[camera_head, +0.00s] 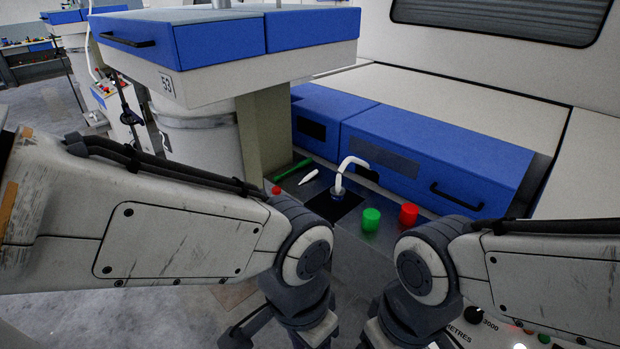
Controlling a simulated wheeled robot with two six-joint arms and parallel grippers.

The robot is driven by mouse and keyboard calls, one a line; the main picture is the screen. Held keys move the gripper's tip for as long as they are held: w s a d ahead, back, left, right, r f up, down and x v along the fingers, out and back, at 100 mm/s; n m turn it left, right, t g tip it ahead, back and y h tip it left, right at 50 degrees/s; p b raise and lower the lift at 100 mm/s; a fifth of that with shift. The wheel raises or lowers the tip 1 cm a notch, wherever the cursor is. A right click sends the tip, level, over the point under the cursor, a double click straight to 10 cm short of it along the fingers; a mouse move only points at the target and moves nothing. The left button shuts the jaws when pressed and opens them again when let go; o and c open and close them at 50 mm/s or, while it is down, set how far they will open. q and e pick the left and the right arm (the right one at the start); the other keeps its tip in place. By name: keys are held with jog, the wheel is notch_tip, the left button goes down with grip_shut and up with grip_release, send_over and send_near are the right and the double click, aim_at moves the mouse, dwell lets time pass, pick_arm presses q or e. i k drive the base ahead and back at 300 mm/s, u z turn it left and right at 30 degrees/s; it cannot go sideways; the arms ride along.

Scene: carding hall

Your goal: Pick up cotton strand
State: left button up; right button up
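A white cotton strand (345,172) rises from a dark square opening (333,206) in the grey machine ledge and bends over in a hook to the right. My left gripper (250,328) is at the bottom edge, below my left wrist, mostly cut off by the frame. Whether either is open or shut cannot be seen.
A green button (371,219) and a red button (408,214) stand right of the strand. A white pen-like piece (309,177) and a green rod (293,170) lie to its left. Blue panels (430,160) stand behind; a control panel (490,325) is at lower right.

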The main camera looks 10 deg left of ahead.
aim_at(315, 172)
jog(key=u, duration=1.75)
jog(key=i, duration=2.15)
jog(key=z, duration=3.35)
jog(key=i, duration=0.5)
